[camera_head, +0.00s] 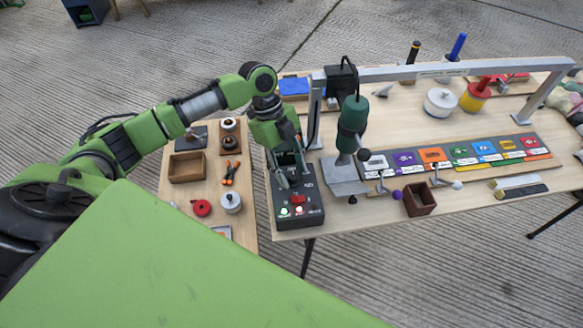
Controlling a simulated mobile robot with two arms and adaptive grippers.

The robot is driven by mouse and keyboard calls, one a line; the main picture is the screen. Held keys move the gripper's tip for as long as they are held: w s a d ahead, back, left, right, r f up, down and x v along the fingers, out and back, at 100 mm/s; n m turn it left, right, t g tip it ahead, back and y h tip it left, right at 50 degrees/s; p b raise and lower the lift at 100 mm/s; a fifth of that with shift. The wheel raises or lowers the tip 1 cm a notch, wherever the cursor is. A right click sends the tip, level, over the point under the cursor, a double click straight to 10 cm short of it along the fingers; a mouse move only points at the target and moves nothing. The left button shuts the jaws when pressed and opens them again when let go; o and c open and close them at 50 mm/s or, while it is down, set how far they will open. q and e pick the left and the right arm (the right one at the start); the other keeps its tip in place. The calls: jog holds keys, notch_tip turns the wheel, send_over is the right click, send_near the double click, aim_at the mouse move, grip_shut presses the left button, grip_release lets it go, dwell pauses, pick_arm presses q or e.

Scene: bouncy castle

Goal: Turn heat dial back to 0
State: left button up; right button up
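A black control box (313,214) stands on the left end of the large wooden table. Its face has a red rocker switch (298,199) and small lit lamps near the front edge. My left gripper (291,177) points down at the rear part of this box, its fingers at or just above the panel. The fingers and wrist cover that part of the box, so I cannot make out the heat dial or its setting. Whether the fingers are spread or closed on something is too small to tell. My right gripper is not in view.
A green tool on a stand (352,125) with a grey metal base (343,177) stands just right of the box. A grey overhead bar (400,72) spans the table. A side board left of it holds a wooden tray (187,167), orange-handled pliers (230,172) and spools.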

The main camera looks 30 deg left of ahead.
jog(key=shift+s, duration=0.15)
pick_arm(q)
jog(key=c, duration=1.1)
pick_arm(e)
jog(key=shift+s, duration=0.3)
